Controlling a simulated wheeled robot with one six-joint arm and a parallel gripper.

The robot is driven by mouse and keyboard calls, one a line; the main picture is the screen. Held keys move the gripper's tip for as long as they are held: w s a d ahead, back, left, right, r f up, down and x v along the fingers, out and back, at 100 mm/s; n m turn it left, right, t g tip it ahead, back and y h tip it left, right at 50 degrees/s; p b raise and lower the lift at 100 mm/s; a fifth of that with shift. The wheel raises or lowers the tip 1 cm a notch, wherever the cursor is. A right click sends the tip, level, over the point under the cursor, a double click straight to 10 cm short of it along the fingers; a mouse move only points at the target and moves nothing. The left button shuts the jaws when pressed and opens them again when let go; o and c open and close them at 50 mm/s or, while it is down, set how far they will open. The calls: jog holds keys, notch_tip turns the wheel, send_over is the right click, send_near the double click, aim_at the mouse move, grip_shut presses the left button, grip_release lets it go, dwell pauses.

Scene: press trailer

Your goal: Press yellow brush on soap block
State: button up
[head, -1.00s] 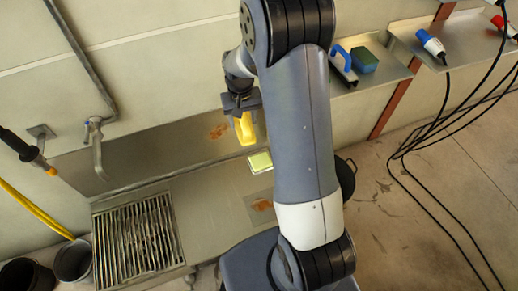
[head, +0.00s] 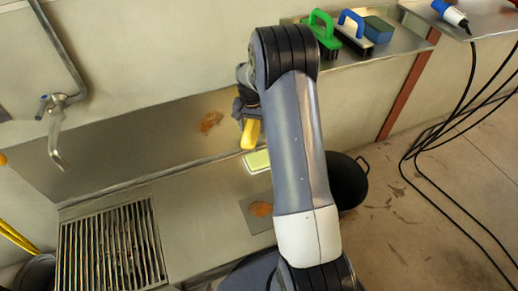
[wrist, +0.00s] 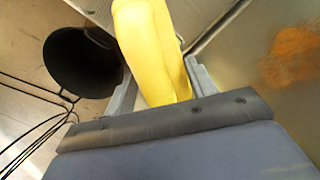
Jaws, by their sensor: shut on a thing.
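The yellow brush (head: 251,134) is held in my gripper (head: 246,116), above the back part of the metal counter. In the wrist view the yellow brush (wrist: 152,50) fills the space between the two fingers of my gripper (wrist: 160,85), which is shut on it. The pale green soap block (head: 257,161) lies on the counter just below and slightly right of the brush in the head view. My arm hides part of its right side. I cannot see the soap block in the wrist view.
A shelf (head: 385,50) at the upper right holds a green-handled brush (head: 324,36), a blue-handled brush (head: 355,36) and a blue-green sponge (head: 378,29). A black bucket (head: 347,183) stands right of my arm. A grate (head: 112,245) and tap (head: 55,130) are at left.

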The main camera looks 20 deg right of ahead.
jog(key=shift+w+d+f+m+b, duration=0.45)
jog(key=shift+d+f+b, duration=0.2)
jog(key=shift+f+b, duration=1.9)
jog(key=shift+w+d+f+m+b, duration=0.45)
jog(key=shift+f+b, duration=1.3)
jog(key=shift+f, duration=1.5)
jog(key=shift+w+d+f+m+b, duration=0.3)
jog(key=shift+w+d+f+b, duration=0.35)
jog(key=shift+f+b, duration=1.9)
jog(key=shift+s+d+f+p, duration=0.1)
jog(key=shift+f+p, duration=0.1)
jog(key=shift+f, duration=0.25)
jog(key=shift+s+d+f+p, duration=0.1)
jog(key=shift+f+p, duration=0.05)
jog(key=shift+f, duration=0.3)
notch_tip(320, 180, up, 7)
jog(key=p, duration=0.5)
